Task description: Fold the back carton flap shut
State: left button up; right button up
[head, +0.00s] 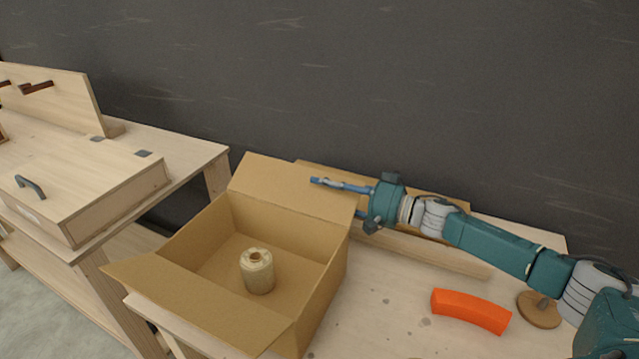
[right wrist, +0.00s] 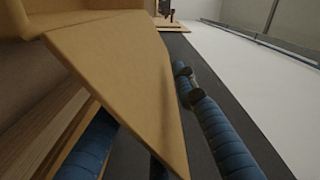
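The open brown carton (head: 322,300) stands on the pale wooden table, with a pale spool (head: 257,271) inside. Its back flap (head: 280,183) stands up and leans outward, away from the opening. The front flap (head: 190,300) hangs outward. My right gripper (head: 335,198) is at the right end of the back flap, fingers pointing left. In the right wrist view, the flap (right wrist: 115,75) reaches between the widely spaced blue fingers and hides part of the left one. I cannot tell whether either finger touches it. My left gripper is not in view.
A workbench with a handled wooden box (head: 85,185) stands at left. A dark wall is behind.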

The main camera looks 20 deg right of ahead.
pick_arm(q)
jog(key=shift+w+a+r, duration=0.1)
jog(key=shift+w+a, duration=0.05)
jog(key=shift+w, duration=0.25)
pick_arm(e)
jog(key=shift+w+a, duration=0.4)
jog(key=shift+w, duration=0.05)
grip_shut()
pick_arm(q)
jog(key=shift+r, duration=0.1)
